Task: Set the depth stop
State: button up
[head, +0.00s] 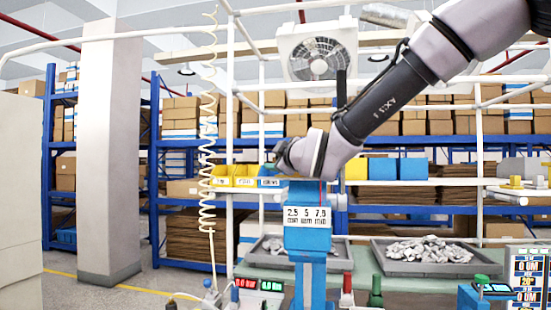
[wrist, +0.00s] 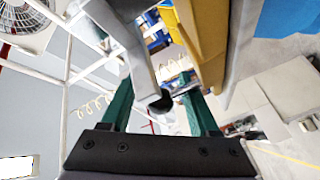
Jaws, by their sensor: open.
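A blue upright press-like stand (head: 307,236) is at the centre of the head view, with a white scale plate (head: 307,216) reading 2.5, 5 and 7.5. My wrist is just above its top; my fingertips are not clearly visible there. In the wrist view, my gripper (wrist: 157,92) is open, with two green fingers apart. A grey bar with a dark rounded end (wrist: 160,101) reaches into the space between the fingers; I cannot tell whether it touches them. A yellow-orange part (wrist: 203,38) is beside it. I cannot make out which part is the depth stop.
Grey trays (head: 425,268) of small metal parts stand behind the stand on the bench. White frame bars and a coiled hose (head: 207,150) are near my arm.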

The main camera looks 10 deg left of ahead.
grip_shut()
jog(key=shift+w+d, duration=0.1)
jog(key=shift+w, duration=0.05)
dwell(1.1)
